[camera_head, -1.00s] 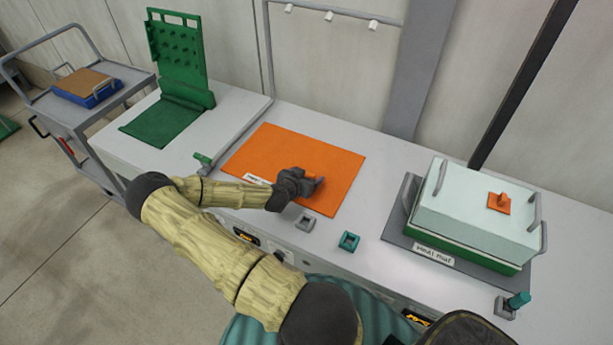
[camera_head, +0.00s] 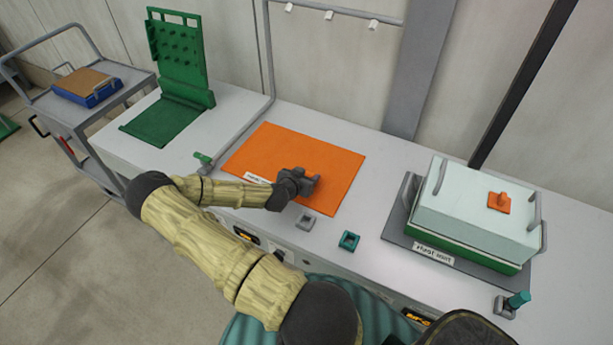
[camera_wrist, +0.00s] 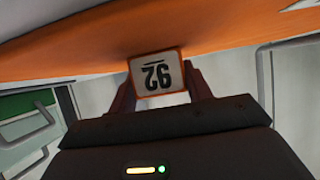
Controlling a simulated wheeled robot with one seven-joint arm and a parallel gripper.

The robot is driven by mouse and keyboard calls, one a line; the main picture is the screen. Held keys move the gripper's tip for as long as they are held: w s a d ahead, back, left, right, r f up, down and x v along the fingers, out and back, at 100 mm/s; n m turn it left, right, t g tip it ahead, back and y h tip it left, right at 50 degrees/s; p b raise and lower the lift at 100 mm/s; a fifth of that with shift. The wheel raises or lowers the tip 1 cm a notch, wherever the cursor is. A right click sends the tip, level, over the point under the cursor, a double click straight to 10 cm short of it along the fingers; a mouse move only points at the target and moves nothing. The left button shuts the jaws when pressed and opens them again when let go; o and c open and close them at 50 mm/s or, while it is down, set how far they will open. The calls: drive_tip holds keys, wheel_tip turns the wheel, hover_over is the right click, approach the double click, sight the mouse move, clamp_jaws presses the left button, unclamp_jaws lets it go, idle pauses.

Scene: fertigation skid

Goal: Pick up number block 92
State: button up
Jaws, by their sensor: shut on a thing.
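Number block 92 (camera_wrist: 156,75) shows in the wrist view with a pale face, an orange edge and dark figures that appear upside down. My gripper (camera_wrist: 158,88) is shut on it, with one finger on each side. In the head view my gripper (camera_head: 308,184) is over the right part of the orange mat (camera_head: 268,150). The block can hardly be made out there. I cannot tell whether it touches the mat.
A grey square holder (camera_head: 306,221) and a teal one (camera_head: 348,241) stand on the bench in front of the mat. A pale lidded box (camera_head: 470,215) stands at the right. A green peg board (camera_head: 180,55) stands at the back left. A cart (camera_head: 85,105) is at the far left.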

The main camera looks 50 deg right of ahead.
drive_tip(key=shift+r, duration=0.1)
wheel_tip(320, 180, up, 10)
drive_tip(key=shift+f+b, duration=0.1)
drive_tip(key=shift+b, duration=0.5)
idle(0.4)
